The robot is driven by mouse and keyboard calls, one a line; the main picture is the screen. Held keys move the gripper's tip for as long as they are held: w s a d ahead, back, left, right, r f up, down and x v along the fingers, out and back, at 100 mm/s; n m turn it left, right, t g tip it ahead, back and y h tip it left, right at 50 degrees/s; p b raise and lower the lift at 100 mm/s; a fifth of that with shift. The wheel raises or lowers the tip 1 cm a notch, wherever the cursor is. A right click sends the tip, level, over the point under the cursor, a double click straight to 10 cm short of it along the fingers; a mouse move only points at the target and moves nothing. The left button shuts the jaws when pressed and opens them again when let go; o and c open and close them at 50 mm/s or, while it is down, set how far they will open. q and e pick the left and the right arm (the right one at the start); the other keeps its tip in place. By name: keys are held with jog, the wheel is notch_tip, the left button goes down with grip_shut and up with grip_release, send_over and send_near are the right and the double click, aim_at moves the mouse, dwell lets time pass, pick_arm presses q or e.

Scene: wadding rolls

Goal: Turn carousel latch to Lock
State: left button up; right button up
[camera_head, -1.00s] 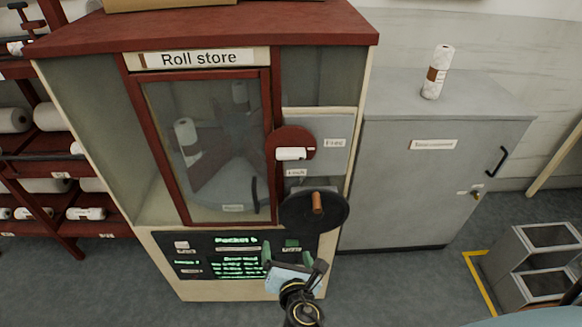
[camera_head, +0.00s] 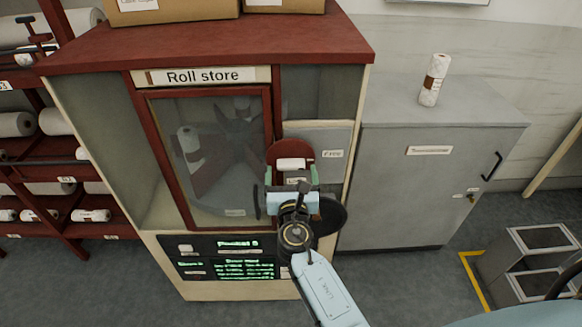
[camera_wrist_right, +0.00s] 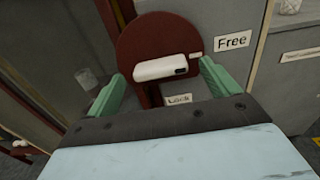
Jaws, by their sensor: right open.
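The carousel latch is a red disc (camera_head: 273,151) with a white bar handle (camera_head: 291,164) on the grey panel of the roll store cabinet. In the right wrist view the white handle (camera_wrist_right: 160,68) lies nearly level across the red disc (camera_wrist_right: 142,40). A "Free" label (camera_wrist_right: 233,43) is to its right and a "Lock" label (camera_wrist_right: 178,100) is below it. My right gripper (camera_head: 291,176) is open just in front of the latch. Its green fingers (camera_wrist_right: 163,85) stand either side of the handle, apart from it. My left gripper is out of view.
Below the latch a black handwheel (camera_head: 330,214) is partly hidden by my right arm. The glazed door (camera_head: 205,150) of the roll store is shut. A grey cabinet (camera_head: 425,190) stands to the right with a roll (camera_head: 434,80) on top.

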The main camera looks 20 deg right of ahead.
aim_at(291, 159)
jog(key=shift+x, duration=1.05)
jog(key=c, duration=1)
